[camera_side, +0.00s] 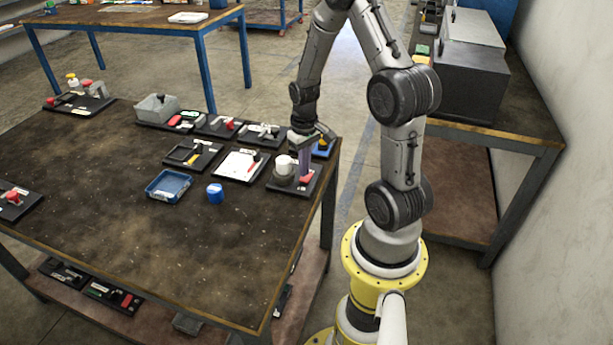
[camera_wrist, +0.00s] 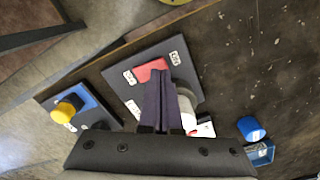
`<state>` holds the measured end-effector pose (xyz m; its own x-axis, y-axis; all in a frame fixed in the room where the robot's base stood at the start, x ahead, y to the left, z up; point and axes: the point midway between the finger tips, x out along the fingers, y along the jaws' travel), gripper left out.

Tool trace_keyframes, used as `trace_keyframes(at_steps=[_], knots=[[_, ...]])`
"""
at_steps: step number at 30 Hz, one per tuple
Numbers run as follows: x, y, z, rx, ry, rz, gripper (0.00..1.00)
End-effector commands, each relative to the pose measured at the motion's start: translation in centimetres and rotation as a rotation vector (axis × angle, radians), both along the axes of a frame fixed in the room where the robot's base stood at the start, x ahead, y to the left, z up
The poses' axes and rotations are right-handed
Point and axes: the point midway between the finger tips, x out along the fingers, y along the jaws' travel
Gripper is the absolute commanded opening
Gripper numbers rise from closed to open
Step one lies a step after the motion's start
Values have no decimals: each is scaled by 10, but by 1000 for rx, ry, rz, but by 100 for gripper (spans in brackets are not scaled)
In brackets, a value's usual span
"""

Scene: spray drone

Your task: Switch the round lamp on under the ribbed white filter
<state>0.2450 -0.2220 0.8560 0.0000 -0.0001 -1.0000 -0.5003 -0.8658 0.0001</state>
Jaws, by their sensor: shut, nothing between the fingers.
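The white filter (camera_side: 284,163) sits on top of a round grey lamp base (camera_side: 283,181) on a dark board near the table's right edge. Its ribs are too small to make out. In the wrist view the filter (camera_wrist: 187,94) is partly hidden behind my fingers. A red rocker switch (camera_wrist: 150,69) is on the same board (camera_wrist: 122,88), between two white labels; it also shows in the side view (camera_side: 307,180). My gripper (camera_side: 304,176) is shut and empty, pointing down beside the filter, with its purple fingertips (camera_wrist: 158,73) at the switch. I cannot tell whether they touch it.
A blue cup (camera_side: 215,193) and a blue tray (camera_side: 168,186) stand left of the lamp board. The table's front is clear.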

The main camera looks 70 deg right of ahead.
Motion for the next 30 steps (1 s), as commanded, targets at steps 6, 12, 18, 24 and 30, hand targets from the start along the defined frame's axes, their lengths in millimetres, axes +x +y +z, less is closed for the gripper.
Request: trace_keyframes(at_steps=[6,12,18,24,30], knots=[[0,0,0,0,0,0,0],[0,0,0,0,0,0,0],[0,0,-2,1,1,0,0],[0,0,-5,1,1,0,0],[0,0,-8,0,0,0,0]])
